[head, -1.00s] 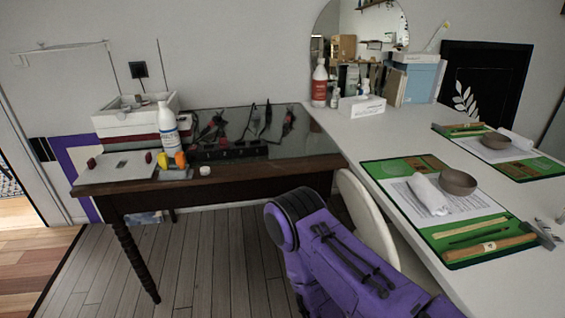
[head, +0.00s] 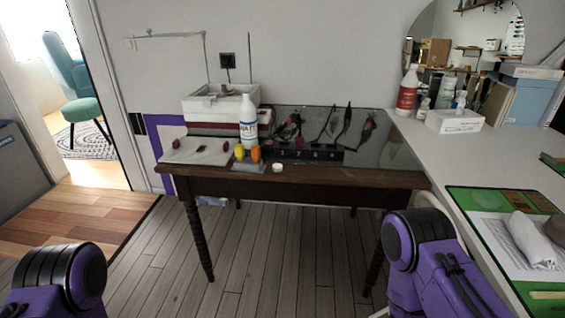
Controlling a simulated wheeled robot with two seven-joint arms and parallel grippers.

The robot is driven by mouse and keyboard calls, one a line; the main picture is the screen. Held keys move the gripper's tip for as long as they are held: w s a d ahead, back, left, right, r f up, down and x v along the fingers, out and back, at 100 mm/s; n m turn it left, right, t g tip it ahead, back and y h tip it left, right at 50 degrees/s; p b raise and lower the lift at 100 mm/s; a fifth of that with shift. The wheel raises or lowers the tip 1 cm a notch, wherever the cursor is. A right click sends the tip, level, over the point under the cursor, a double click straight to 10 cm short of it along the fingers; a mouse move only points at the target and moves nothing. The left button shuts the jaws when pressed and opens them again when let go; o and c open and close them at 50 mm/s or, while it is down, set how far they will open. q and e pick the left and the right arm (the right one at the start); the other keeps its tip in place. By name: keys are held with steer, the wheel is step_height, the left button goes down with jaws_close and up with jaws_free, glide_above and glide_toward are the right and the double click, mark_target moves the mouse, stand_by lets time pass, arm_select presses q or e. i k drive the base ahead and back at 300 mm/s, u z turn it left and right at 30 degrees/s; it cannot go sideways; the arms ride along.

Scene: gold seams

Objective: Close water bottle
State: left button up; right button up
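A white bottle with dark lettering (head: 248,130) stands upright on the dark wooden table (head: 330,184), toward its left half. It is too small to tell whether its mouth is open. A small round white cap-like piece (head: 278,168) lies near the table's front edge, right of the bottle and apart from it. My purple arm links show at the bottom left and bottom right, both well short of the table. Neither gripper is in view.
Yellow and orange items (head: 247,152) stand in front of the bottle. A black power strip (head: 303,153) with cables lies to the right. A white box (head: 221,105) is behind. A white counter (head: 447,160) with a red-labelled bottle (head: 408,92) borders the right. Floor before the table is clear.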

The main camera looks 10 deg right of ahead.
mark_target(247, 111)
steer(key=i, duration=0.85)
steer(key=u, duration=0.05)
